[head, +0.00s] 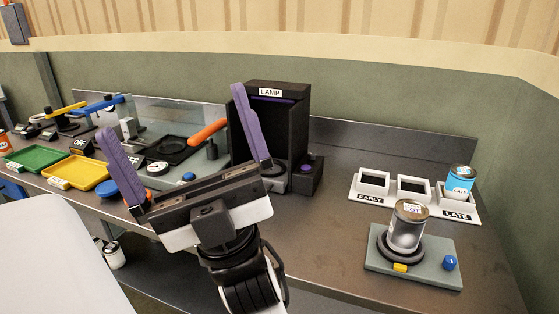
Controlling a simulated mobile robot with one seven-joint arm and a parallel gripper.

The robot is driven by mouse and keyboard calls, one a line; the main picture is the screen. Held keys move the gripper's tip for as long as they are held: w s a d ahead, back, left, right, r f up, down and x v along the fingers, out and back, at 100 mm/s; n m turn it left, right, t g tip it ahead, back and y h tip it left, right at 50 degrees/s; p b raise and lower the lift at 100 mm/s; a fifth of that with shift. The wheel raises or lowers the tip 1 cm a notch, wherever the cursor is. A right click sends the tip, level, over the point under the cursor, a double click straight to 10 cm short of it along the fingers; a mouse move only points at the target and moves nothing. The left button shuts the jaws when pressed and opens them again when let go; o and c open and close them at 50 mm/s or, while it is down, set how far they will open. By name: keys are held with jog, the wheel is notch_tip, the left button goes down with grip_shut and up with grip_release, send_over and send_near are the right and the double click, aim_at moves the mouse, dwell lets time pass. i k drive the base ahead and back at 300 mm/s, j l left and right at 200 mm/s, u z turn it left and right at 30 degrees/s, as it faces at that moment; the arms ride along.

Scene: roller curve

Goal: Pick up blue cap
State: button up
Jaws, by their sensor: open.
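A round, flat blue piece (105,190), which looks like the blue cap, shows at the left near the bench's front edge, partly hidden behind my gripper's left finger. My gripper (172,110) has two purple fingers spread wide apart with nothing between them. It is in front of the bench in the picture; its exact height above the bench is hard to tell. A small blue knob-like piece (449,262) sits on a grey-green base at the right. Another small blue piece (189,177) shows between the fingers, farther back.
A black box labelled LAMP (270,92) stands behind my gripper. Green (37,158) and yellow (76,172) trays are at left. A metal can (407,230) stands on the right base, near an EARLY/LATE holder (410,203) with a blue can (460,182). Bare bench lies between.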

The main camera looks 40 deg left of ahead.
aim_at(109, 187)
jog(key=u, duration=2.25)
jog(key=j+z, duration=0.1)
jog(key=z, duration=1.9)
jog(key=u, duration=1.05)
jog(key=i+j, duration=0.15)
jog(key=j, duration=0.15)
jog(key=i+j, duration=0.15)
jog(key=j, duration=0.15)
jog(key=i+j+u, duration=0.1)
jog(key=j, duration=0.2)
